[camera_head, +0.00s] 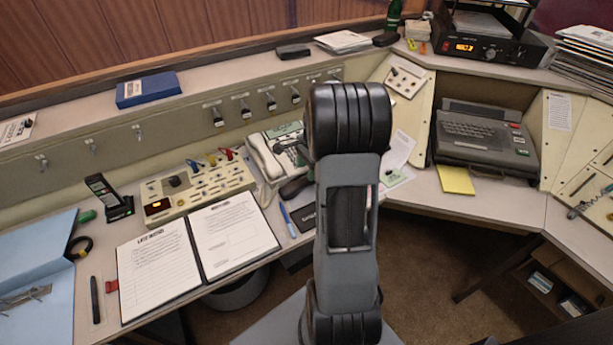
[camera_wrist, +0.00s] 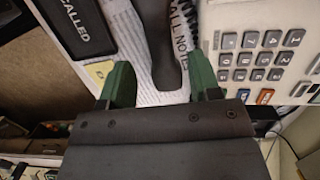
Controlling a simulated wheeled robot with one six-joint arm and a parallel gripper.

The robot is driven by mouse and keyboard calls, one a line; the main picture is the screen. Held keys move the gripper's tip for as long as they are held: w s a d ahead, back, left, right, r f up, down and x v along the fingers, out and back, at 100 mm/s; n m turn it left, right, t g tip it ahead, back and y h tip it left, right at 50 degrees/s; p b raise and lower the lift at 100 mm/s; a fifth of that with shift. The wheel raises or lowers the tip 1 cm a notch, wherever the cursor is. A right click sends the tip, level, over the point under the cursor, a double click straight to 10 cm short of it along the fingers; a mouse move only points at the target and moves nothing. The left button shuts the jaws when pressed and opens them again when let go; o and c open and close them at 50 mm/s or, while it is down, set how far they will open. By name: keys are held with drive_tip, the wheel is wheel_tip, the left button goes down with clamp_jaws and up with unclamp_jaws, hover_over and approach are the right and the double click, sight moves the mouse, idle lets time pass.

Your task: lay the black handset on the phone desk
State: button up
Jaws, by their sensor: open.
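The black handset (camera_head: 295,188) lies low beside the cream desk phone (camera_head: 262,157), partly hidden behind my arm in the head view. In the wrist view a dark, slim handle, apparently the handset (camera_wrist: 165,50), runs between the two green fingers of my gripper (camera_wrist: 161,80). The fingers are apart, with visible gaps on both sides of the handle. Printed paper shows under it. My gripper is hidden behind my arm in the head view. The desk surface (camera_head: 272,218) runs in front of the phone.
A black "CALLED" pad (camera_wrist: 75,25) lies left of the handle, and the phone keypad (camera_wrist: 260,55) is close on the right. A blue pen (camera_head: 287,221) and an open binder (camera_head: 195,250) lie nearby. A keyboard machine (camera_head: 483,140) stands at right.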

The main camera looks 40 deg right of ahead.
wheel_tip(320, 180, up, 6)
drive_tip(key=d, duration=0.1)
drive_tip(key=s+a+r+n+h, duration=0.1)
drive_tip(key=a+r+n, duration=0.1)
drive_tip(key=a+n, duration=0.3)
drive_tip(key=s+a+r+n, duration=0.2)
drive_tip(key=a+r+n, duration=0.1)
drive_tip(key=a, duration=0.3)
drive_tip(key=s+a+n+t, duration=0.2)
drive_tip(key=s+a+n, duration=0.7)
drive_tip(key=a+n, duration=0.2)
drive_tip(key=shift+a+f+n+t+h, duration=0.25)
drive_tip(key=shift+f+n+t+h, duration=0.05)
drive_tip(key=shift+f+t+h, duration=0.1)
